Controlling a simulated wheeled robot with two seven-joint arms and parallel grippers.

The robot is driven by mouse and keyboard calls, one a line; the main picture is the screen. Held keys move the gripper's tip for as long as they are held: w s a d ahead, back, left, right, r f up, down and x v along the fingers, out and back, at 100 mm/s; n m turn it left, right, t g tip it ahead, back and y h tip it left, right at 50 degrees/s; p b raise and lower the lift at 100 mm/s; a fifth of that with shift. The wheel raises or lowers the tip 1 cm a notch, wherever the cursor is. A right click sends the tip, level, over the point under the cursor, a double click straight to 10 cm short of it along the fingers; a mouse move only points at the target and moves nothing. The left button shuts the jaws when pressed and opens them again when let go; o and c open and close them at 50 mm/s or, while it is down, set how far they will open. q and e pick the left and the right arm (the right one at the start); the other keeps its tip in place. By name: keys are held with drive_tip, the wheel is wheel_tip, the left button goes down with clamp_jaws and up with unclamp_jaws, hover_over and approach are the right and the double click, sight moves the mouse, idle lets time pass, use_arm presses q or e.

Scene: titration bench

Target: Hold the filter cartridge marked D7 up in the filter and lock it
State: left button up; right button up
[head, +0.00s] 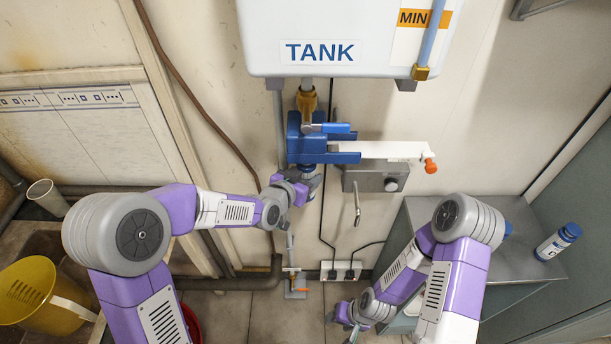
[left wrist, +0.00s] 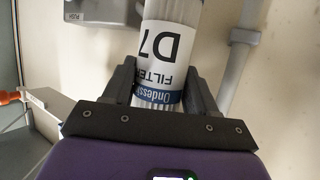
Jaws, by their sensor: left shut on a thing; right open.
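The cartridge marked D7 (left wrist: 168,45) is a clear ribbed cylinder with a white label and a blue band. In the left wrist view it lies between the dark fingers of my left gripper (left wrist: 160,85), which is shut on it. In the head view my left gripper (head: 302,187) is just below the blue filter head (head: 309,148), under the tank. The cartridge is mostly hidden there, and I cannot tell whether it is seated. A white lever with an orange tip (head: 395,150) extends right from the filter head. My right gripper (head: 347,318) is open and low, well away from the filter.
The white tank (head: 345,25) hangs above. A grey wall box (head: 376,178) with a spout is right of the filter. A yellow bucket (head: 38,292) is at lower left. Pipes and cords run down the wall.

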use_arm(q)
drive_tip(key=shift+r, duration=0.25)
drive_tip(key=shift+r, duration=0.3)
drive_tip(key=shift+r, duration=0.3)
drive_tip(key=shift+r+p, duration=0.2)
drive_tip(key=shift+p, duration=0.1)
